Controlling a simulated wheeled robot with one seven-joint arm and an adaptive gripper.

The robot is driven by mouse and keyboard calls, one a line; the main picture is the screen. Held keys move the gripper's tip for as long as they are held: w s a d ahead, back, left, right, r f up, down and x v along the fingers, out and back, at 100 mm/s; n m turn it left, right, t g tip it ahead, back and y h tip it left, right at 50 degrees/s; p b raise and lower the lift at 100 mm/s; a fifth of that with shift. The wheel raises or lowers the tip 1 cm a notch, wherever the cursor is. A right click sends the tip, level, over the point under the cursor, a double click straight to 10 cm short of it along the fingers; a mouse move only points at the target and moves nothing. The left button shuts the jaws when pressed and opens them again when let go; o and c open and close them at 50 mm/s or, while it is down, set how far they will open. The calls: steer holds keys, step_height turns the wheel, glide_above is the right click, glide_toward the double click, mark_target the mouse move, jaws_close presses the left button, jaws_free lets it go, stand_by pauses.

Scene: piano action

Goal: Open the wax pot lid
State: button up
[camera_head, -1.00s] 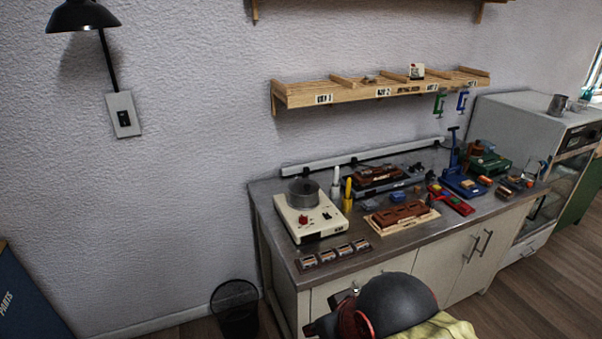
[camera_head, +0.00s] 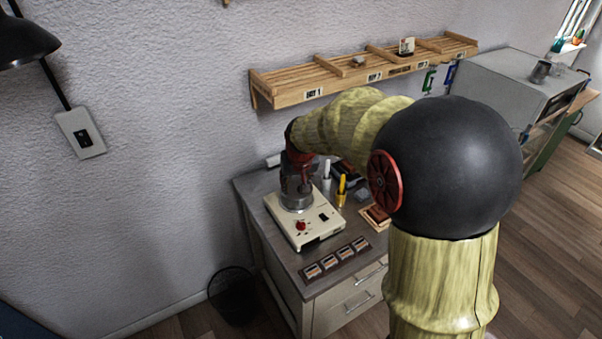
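The wax pot (camera_head: 296,203) is a grey metal cylinder on a cream hot plate (camera_head: 312,231) with a red knob, at the left end of the workbench. My arm reaches over from the right, and my gripper (camera_head: 297,186) points down at the top of the pot. The lid is hidden behind the gripper. The fingers are dark and small against the pot, so I cannot tell whether they are open or shut, or whether they touch the lid.
White and yellow bottles (camera_head: 341,188) stand right of the hot plate. A wooden shelf (camera_head: 330,86) hangs above. My arm hides much of the bench's right side. A black bin (camera_head: 232,293) stands on the floor.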

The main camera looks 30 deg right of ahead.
mark_target(295, 183)
steer(key=shift+m, duration=0.5)
steer(key=w+d+f+p, duration=0.1)
steer(key=w+d+f, duration=0.1)
steer(key=f, duration=0.2)
steer(key=w+d+f+p, duration=0.1)
steer(key=w+d+f, duration=0.1)
steer(key=w+f, duration=0.1)
steer(key=w+d+f+p, duration=0.1)
steer(key=w+d+f, duration=0.1)
steer(key=f, duration=0.3)
steer(key=shift+w+d, duration=0.2)
steer(key=shift+w, duration=0.4)
steer(key=shift+r, duration=0.1)
steer(key=shift+c, duration=0.5)
jaws_close()
